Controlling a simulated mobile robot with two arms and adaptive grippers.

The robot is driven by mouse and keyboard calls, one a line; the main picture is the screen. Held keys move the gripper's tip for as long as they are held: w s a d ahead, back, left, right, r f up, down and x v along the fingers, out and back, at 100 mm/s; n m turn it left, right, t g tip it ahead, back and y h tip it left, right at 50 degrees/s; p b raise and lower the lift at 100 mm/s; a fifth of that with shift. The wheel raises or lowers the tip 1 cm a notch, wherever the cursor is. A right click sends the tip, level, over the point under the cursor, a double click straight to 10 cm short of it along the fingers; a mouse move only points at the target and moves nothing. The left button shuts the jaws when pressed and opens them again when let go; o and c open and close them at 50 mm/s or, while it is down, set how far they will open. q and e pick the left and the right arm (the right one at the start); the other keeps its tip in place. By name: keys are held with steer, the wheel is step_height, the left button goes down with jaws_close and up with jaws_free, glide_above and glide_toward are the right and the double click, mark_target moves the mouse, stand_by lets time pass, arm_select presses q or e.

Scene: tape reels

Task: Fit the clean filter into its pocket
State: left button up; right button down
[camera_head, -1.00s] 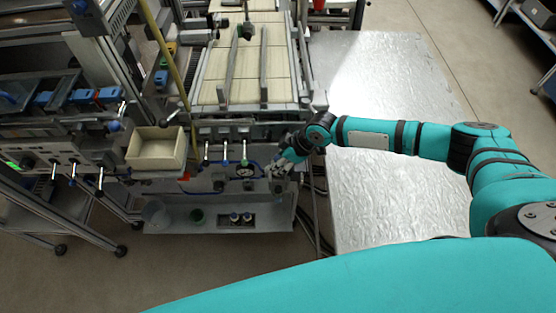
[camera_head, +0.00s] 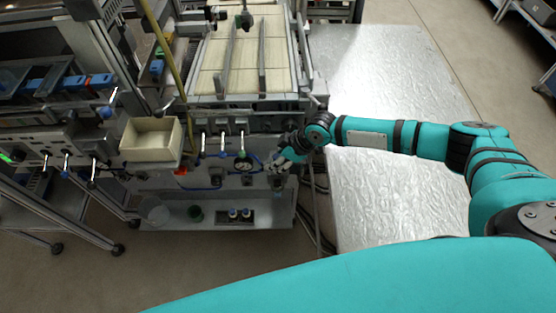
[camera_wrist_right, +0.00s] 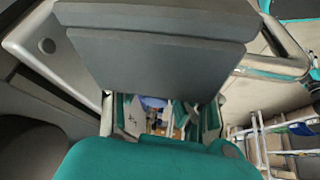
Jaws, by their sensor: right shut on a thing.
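A small grey fitting (camera_head: 278,184) sits just below the gripper. I cannot tell the clean filter or its pocket apart for certain. My left gripper is not in view.
An open cream box (camera_head: 150,139) stands at left. A bare metal tabletop (camera_head: 390,200) lies at right.

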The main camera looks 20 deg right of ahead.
steer(key=shift+s+d+f, duration=0.1)
steer(key=shift+s+f, duration=0.35)
steer(key=shift+f, duration=0.25)
steer(key=c, duration=1.3)
jaws_free()
steer(key=o, duration=0.5)
steer(key=shift+w+f, duration=0.2)
steer(key=shift+w, duration=0.1)
steer(key=shift+c, duration=0.2)
steer(key=shift+s+d+r, duration=0.1)
steer(key=shift+d+r, duration=0.25)
steer(key=shift+r, duration=0.25)
steer(key=v, duration=0.6)
steer(key=shift+a+r, duration=0.15)
steer(key=shift+r, duration=0.45)
